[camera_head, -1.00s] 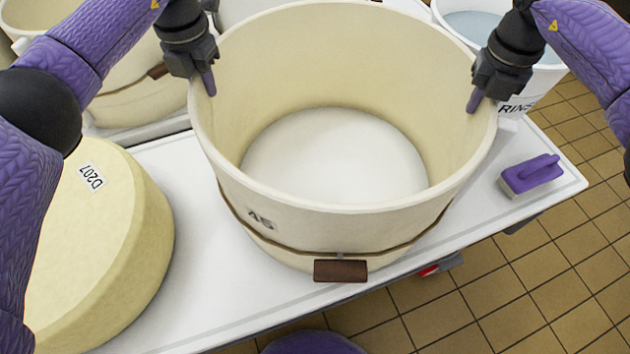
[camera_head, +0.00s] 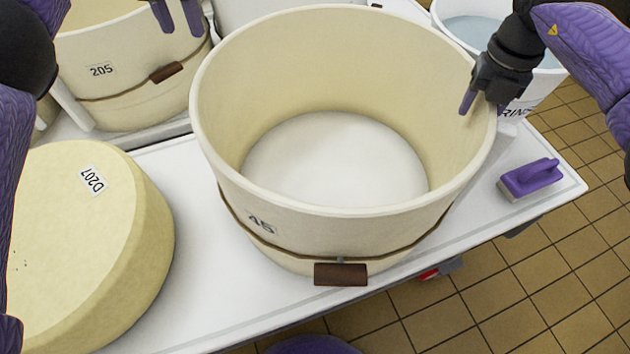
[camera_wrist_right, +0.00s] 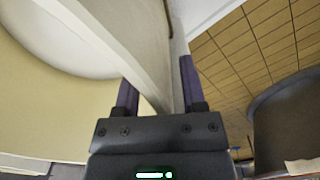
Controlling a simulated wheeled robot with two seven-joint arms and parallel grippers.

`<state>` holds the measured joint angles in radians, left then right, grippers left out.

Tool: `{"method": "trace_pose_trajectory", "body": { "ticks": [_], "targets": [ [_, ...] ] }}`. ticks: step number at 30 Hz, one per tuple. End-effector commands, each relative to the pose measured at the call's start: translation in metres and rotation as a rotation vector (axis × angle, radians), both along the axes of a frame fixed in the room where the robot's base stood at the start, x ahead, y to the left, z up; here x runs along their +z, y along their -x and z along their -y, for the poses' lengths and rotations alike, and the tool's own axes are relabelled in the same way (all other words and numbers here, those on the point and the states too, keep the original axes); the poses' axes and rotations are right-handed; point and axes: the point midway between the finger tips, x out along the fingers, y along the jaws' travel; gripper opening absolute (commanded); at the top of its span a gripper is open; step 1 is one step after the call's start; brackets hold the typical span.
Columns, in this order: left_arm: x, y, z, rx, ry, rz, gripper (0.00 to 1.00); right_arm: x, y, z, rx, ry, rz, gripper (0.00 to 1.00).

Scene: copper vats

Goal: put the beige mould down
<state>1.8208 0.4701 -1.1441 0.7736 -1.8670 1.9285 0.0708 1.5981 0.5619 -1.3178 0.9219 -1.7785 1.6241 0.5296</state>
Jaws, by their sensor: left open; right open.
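The beige mould marked 45 (camera_head: 300,228) stands upright on the white table (camera_head: 225,295), with a cord and a brown toggle (camera_head: 340,274) around its lower wall. My right gripper (camera_head: 480,103) is at its right rim, open, with one finger inside the wall and the other outside. The right wrist view shows the mould wall (camera_wrist_right: 140,50) between the two purple fingers (camera_wrist_right: 158,85). My left gripper (camera_head: 178,14) is open and empty, up and left of the mould, apart from its rim and over another mould.
A cheese wheel labelled D207 (camera_head: 80,235) lies at the left. Mould 205 (camera_head: 130,90) stands behind it. A white rinse bucket (camera_head: 540,90) is at the back right. A purple brush (camera_head: 530,178) lies near the table's right edge.

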Motion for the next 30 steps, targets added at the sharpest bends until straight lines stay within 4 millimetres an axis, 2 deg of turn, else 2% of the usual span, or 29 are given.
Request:
{"method": "trace_pose_trajectory", "body": {
  "ticks": [4, 12, 15, 20, 30],
  "targets": [
    [0.005, 0.000, 0.000, -0.001, 0.000, 0.000, 0.53, 0.017, -0.001, 0.000, 0.000, 0.000, 0.003, 0.53],
    [0.005, 0.000, 0.000, -0.001, 0.000, 0.000, 0.53, 0.092, -0.001, 0.000, -0.001, -0.001, 0.004, 0.53],
    [0.004, 0.000, 0.000, -0.001, 0.000, 0.000, 0.53, 0.109, -0.001, 0.000, -0.001, -0.001, 0.002, 0.53],
    [0.004, 0.000, 0.000, -0.001, 0.000, 0.000, 0.53, 0.120, 0.000, 0.000, 0.001, 0.000, 0.000, 0.53],
    [0.004, 0.000, 0.000, 0.000, 0.000, 0.000, 0.53, 0.120, 0.000, 0.000, 0.000, 0.000, 0.000, 0.53]
  ]
}}
